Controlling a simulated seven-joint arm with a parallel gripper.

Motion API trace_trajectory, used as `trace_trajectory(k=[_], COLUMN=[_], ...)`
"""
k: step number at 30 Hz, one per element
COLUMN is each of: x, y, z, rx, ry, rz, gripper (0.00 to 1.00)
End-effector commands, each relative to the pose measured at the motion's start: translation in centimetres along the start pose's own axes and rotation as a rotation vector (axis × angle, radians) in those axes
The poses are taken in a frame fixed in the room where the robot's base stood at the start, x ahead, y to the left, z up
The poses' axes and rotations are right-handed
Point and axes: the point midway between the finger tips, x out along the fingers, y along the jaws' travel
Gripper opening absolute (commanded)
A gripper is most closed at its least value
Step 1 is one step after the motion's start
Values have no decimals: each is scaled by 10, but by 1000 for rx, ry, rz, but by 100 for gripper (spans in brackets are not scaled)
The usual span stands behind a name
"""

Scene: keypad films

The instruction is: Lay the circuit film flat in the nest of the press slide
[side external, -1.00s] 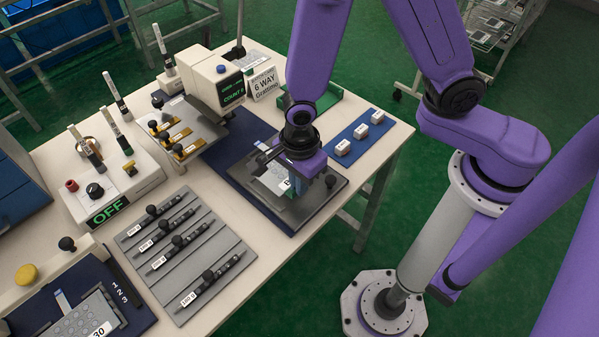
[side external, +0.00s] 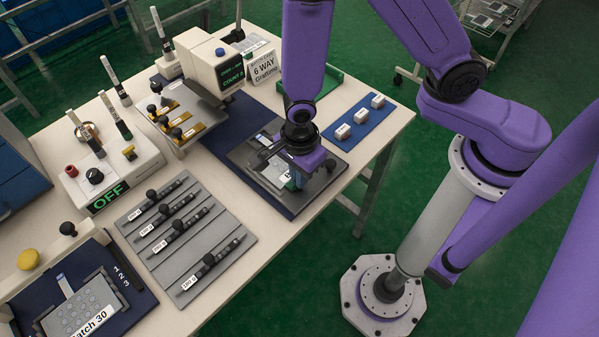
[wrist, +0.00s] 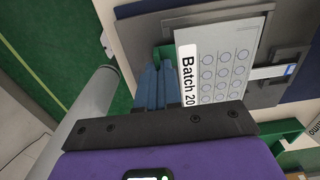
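The circuit film (wrist: 222,65) is a light grey sheet with rings of round keys and a "Batch 20" label. Its narrow tail with a blue end points right in the wrist view. It also shows in the side view (side external: 271,172), over the dark grey press slide (side external: 243,155). My gripper (wrist: 160,65) has its blue fingers close together at the film's label edge, apparently pinching it there; a green patch shows at the fingertips. The film looks roughly level, but I cannot tell whether it touches the slide.
A black knob (side external: 330,164) stands on the slide close to my gripper. A blue strip with white blocks (side external: 359,117) lies to the right. The counter press (side external: 215,70) stands behind left. A pen board (side external: 187,235) and a "Batch 30" film tray (side external: 132,302) lie nearer the camera.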

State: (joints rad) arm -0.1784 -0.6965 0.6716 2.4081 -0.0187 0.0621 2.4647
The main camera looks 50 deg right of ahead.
Motion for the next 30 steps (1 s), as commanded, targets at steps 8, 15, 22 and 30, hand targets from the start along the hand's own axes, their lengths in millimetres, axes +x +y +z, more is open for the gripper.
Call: trace_trajectory(k=[8, 15, 22, 30], x=[3, 6, 8, 8], y=[0, 0, 0, 0], z=[0, 0, 0, 0], rx=[0, -1, -1, 0], ry=[1, 1, 0, 0], rz=[1, 1, 0, 0], gripper=[0, 0, 0, 34])
